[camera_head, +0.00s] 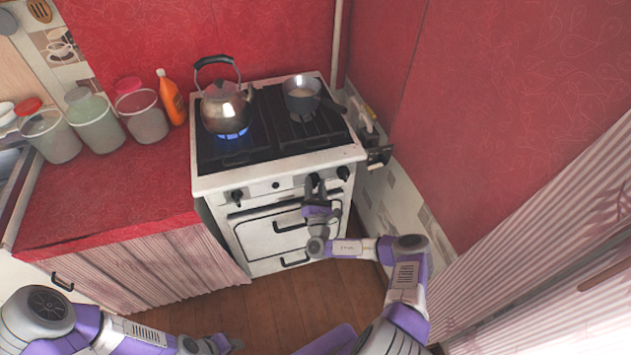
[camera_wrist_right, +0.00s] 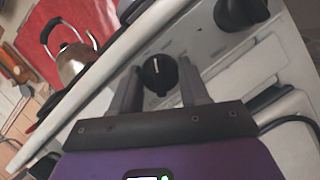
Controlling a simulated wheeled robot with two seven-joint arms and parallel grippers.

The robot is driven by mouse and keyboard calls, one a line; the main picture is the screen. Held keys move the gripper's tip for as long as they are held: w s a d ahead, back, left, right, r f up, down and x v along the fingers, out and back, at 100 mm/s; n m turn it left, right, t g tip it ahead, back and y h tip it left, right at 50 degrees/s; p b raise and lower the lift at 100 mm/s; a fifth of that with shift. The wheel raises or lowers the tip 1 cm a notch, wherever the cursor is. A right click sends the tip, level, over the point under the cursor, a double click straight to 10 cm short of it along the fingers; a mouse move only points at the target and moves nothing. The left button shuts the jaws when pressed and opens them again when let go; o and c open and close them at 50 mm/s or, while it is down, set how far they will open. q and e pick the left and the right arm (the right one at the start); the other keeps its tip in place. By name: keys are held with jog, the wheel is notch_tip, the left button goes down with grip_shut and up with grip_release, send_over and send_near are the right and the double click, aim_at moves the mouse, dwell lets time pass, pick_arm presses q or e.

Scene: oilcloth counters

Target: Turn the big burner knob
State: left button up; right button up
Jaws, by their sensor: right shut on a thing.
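The stove (camera_head: 290,155) has several black knobs along its white front panel. My right gripper (camera_head: 314,186) is at this panel, left of the rightmost knob (camera_head: 343,172). In the right wrist view, a round black knob (camera_wrist_right: 160,73) with a white mark sits between the two fingers of my right gripper (camera_wrist_right: 157,88), which is shut on it. Another black knob (camera_wrist_right: 241,12) shows at the top of that view. In the head view the gripper largely hides the held knob. My left gripper (camera_head: 222,344) is low at the bottom edge, away from the stove, its jaws unclear.
A kettle (camera_head: 227,108) stands over a lit blue flame, and a small pot (camera_head: 301,95) is on the right of the hob. Jars (camera_head: 142,115) and an orange bottle (camera_head: 171,97) line the red counter (camera_head: 150,185). A wall closes in on the right.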

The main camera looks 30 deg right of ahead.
jog(key=shift+m+g+h+p, duration=0.55)
jog(key=shift+m+p, duration=0.3)
jog(key=shift+m, duration=0.85)
jog(key=o, duration=1)
